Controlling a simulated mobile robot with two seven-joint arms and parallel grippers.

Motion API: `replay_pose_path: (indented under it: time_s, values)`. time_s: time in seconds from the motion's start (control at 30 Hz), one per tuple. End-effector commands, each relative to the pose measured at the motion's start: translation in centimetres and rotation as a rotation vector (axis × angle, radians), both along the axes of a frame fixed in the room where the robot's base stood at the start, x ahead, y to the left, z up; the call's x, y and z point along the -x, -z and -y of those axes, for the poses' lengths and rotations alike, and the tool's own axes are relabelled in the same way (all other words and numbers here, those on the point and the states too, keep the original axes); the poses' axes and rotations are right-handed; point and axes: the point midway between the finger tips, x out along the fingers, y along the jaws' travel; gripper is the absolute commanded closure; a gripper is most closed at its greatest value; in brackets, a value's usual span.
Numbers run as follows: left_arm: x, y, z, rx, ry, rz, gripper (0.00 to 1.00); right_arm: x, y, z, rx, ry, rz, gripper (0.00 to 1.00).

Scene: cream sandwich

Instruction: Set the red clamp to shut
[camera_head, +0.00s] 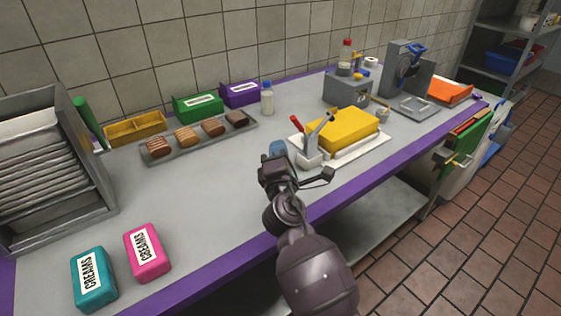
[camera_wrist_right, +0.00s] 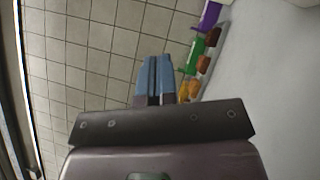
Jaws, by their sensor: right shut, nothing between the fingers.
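The red clamp shows as a red handle (camera_head: 295,121) leaning up and to the left from a light grey clamp body (camera_head: 308,154). A grey arm slants up to the right beside it. The body stands at the left end of a white board (camera_head: 362,151) that carries a yellow block (camera_head: 343,129). My right gripper (camera_head: 278,147) is just left of the clamp body, below the red handle. Its blue fingers (camera_wrist_right: 155,77) are together and empty in the right wrist view, where the clamp is out of sight. Whether the gripper touches the clamp is unclear. My left gripper is not in view.
A tray of several filled pieces (camera_head: 200,137) lies behind, with a white bottle (camera_head: 267,98) near it. Pink (camera_head: 147,252) and teal (camera_head: 94,279) cream boxes lie front left. A grey machine (camera_head: 347,90) stands behind the yellow block. The counter's middle is clear.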

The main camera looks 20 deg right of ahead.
Motion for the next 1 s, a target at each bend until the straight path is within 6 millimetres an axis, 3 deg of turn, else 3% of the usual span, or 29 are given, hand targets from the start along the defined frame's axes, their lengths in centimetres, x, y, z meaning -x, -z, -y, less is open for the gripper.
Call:
replay_pose_path:
  time_s: [0.2,0.4,1.0]
  values:
    - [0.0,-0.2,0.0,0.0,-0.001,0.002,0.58,-3.4,-1.0,0.8,0.0,0.001,0.001,1.0]
    - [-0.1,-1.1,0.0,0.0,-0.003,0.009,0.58,-4.5,-2.1,2.9,0.0,0.001,0.003,1.0]
    - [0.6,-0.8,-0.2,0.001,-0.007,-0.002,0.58,-5.1,-2.2,3.8,-0.003,0.0,-0.001,1.0]
